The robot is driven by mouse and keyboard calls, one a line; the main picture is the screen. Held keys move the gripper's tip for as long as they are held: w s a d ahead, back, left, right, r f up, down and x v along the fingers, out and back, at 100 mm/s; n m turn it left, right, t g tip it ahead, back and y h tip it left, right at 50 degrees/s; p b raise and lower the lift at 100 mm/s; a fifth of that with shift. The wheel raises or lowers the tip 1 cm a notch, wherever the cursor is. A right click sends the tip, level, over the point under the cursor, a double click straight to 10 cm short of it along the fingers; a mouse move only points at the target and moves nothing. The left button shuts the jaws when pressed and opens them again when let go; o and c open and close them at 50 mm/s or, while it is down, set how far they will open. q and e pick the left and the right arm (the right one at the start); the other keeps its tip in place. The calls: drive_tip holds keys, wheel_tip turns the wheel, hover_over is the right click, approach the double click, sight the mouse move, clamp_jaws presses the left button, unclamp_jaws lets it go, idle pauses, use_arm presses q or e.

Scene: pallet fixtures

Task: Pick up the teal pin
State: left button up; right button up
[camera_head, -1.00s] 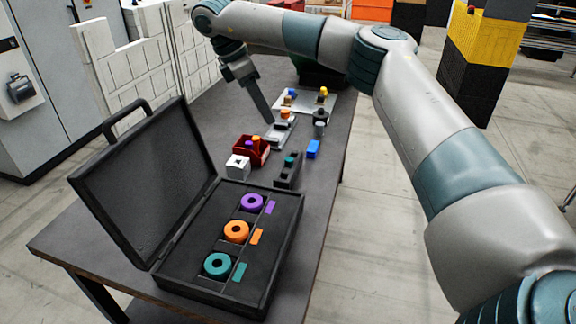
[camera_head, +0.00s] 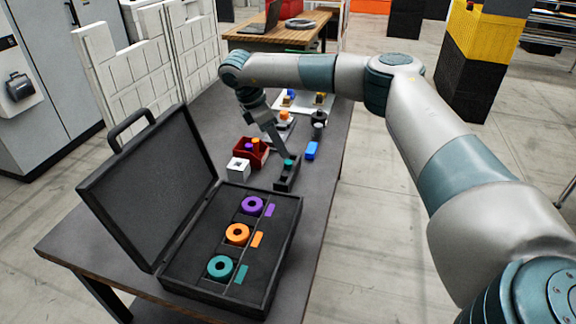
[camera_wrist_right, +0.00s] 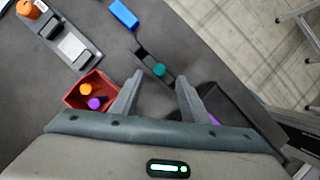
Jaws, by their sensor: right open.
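The teal pin (camera_head: 288,161) stands in a black holder (camera_head: 286,184) on the dark table. In the right wrist view the teal pin (camera_wrist_right: 159,69) shows as a round top in the same holder, just ahead of the space between my fingers. My right gripper (camera_head: 283,152) is open and empty, its fingers pointing down at the holder. In the wrist view its two fingers (camera_wrist_right: 157,88) stand apart on either side of the pin's line, with the pin beyond the tips. I cannot tell the exact height gap. My left gripper is not in view.
A red bin (camera_head: 250,153) with orange and purple pins stands left of the holder. A white block (camera_head: 238,169) and a blue block (camera_head: 312,150) are nearby. An open black case (camera_head: 283,283) with coloured rings lies in front.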

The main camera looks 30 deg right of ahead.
sight(288, 162)
drive_tip(key=shift+x, duration=0.85)
drive_tip(key=shift+d+f+p, duration=0.25)
drive_tip(key=shift+f+p, duration=0.2)
drive_tip(key=shift+p, duration=0.35)
drive_tip(key=p+x, duration=0.1)
drive_tip(key=x, duration=0.2)
drive_tip(key=shift+p, duration=0.35)
drive_tip(key=shift+d+f, duration=0.1)
drive_tip(key=shift+f, duration=0.45)
clamp_jaws()
